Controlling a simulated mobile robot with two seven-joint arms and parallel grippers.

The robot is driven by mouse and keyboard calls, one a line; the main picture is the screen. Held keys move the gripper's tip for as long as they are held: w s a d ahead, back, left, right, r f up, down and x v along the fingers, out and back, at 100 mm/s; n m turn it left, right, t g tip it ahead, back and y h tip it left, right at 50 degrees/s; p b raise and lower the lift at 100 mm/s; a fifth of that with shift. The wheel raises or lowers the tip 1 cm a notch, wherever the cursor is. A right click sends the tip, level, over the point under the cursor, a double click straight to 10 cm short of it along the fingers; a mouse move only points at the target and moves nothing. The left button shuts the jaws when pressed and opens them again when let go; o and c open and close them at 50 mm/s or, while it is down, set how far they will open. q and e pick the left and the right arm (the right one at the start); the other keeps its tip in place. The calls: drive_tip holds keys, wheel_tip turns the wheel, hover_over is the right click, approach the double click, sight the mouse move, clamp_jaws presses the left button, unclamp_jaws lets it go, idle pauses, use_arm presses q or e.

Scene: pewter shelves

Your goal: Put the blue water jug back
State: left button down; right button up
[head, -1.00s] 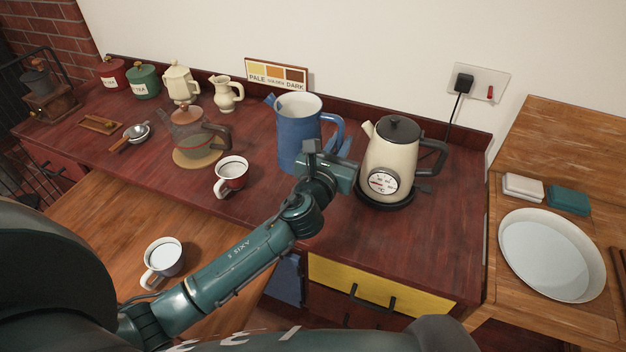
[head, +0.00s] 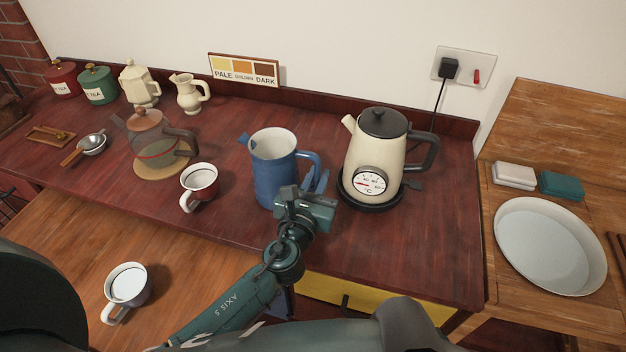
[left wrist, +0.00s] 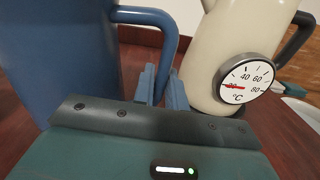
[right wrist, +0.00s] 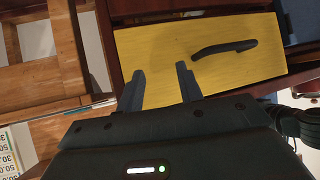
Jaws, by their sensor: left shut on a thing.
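The blue water jug (head: 273,172) is upright at the middle of the dark red counter, left of the cream kettle. Its base appears to be on or just over the counter; I cannot tell which. My left gripper (head: 308,192) is shut on the jug's handle, at the jug's right side. In the left wrist view the jug body (left wrist: 62,60) fills the left, and its handle (left wrist: 165,30) runs down to the fingers. My right gripper (right wrist: 160,88) is open and empty, before a yellow drawer front in the right wrist view.
The cream kettle (head: 375,150) with a dial stands close right of the jug. A red mug (head: 199,183) and a glass teapot (head: 155,140) are to the left. The yellow drawer (head: 350,292) is below the counter. Counter behind the jug is clear.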

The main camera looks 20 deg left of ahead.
use_arm(q)
drive_tip(key=shift+d+r, duration=0.15)
drive_tip(key=shift+r, duration=0.1)
drive_tip(key=shift+f, duration=0.15)
drive_tip(key=c, duration=1.4)
unclamp_jaws()
drive_tip(key=shift+s+f, duration=0.1)
drive_tip(key=shift+c, duration=0.2)
